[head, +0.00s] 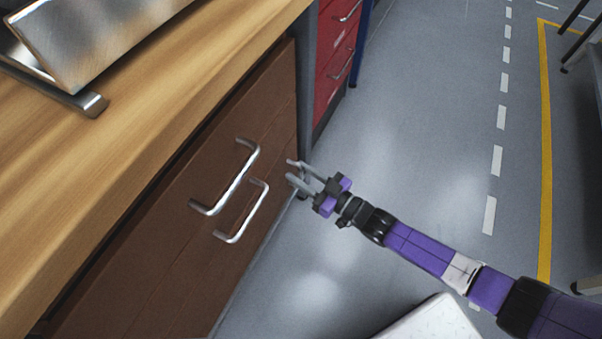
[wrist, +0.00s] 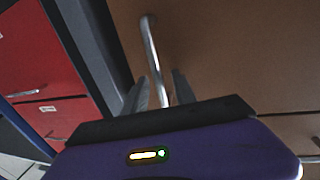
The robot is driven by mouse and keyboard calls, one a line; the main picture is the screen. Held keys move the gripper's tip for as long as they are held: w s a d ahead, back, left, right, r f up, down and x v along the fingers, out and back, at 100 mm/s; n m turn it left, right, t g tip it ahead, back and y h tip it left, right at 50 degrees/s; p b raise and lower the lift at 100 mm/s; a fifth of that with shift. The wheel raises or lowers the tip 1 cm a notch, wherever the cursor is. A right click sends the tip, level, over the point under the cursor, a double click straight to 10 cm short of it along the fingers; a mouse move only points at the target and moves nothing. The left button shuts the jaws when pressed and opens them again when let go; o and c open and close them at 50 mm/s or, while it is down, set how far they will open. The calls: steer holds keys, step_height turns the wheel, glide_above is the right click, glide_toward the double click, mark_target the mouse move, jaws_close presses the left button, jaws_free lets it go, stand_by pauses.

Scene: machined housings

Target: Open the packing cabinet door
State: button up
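A brown cabinet front (head: 150,235) under a wooden worktop carries two silver bar handles, an upper one (head: 228,182) and a lower one (head: 245,212). The front looks shut. My gripper (head: 292,171) is to the right of both handles in the head view, near the cabinet's far end, with its two grey fingers apart and pointing towards the front. In the wrist view my gripper (wrist: 160,88) is open, and a silver bar handle (wrist: 150,45) runs down between the fingers in the picture. I cannot tell whether the bar is between them in depth; no grip shows.
A metal piece (head: 95,40) stands on the wooden worktop (head: 170,90). A red drawer unit (head: 335,50) stands beyond the cabinet and also shows in the wrist view (wrist: 40,60). The grey floor (head: 430,120) to the right is clear. A white surface (head: 435,320) lies at the bottom.

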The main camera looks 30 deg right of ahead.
jaws_close()
steer(key=shift+a, duration=0.1)
stand_by(1.3)
